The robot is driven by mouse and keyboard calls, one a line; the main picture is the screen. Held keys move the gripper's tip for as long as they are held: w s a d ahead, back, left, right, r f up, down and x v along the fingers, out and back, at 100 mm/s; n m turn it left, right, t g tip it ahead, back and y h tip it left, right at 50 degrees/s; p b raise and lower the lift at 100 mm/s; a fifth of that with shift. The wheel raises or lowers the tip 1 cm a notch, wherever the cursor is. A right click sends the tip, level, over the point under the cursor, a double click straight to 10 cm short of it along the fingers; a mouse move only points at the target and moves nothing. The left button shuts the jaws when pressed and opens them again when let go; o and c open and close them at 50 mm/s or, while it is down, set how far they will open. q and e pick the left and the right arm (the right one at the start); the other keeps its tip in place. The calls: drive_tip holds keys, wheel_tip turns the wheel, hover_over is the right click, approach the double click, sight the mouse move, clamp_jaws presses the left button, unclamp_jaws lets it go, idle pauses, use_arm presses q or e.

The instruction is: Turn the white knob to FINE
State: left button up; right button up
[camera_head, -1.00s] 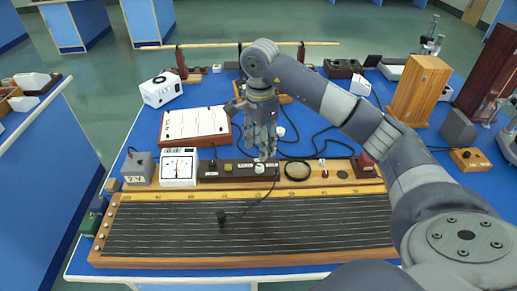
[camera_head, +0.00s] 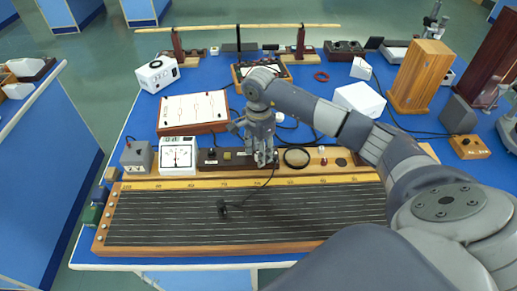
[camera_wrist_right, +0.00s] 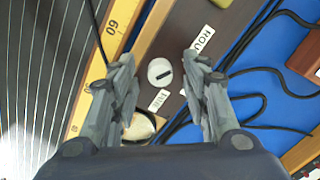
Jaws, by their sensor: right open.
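The white knob (camera_wrist_right: 160,71) is round, with a dark bar on its top. It sits on a dark panel (camera_wrist_right: 178,25) between a label reading "ROU…" (camera_wrist_right: 203,38) and a smaller label (camera_wrist_right: 158,100) that looks like FINE. The bar lies nearly across the right wrist picture and points at neither label clearly. My right gripper (camera_wrist_right: 160,62) is open, with one finger on each side of the knob and gaps between. In the head view my right gripper (camera_head: 264,158) is down at the dark panel (camera_head: 222,159) and hides the knob. My left gripper is not in view.
A long wooden wire board (camera_head: 240,246) with a scale lies in front. A white meter (camera_head: 178,156) and a grey box (camera_head: 136,157) stand left of the panel. Black cables (camera_wrist_right: 265,70) run nearby.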

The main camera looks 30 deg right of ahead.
drive_tip(key=shift+f, duration=0.1)
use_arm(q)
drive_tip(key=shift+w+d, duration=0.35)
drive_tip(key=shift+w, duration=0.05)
use_arm(e)
clamp_jaws()
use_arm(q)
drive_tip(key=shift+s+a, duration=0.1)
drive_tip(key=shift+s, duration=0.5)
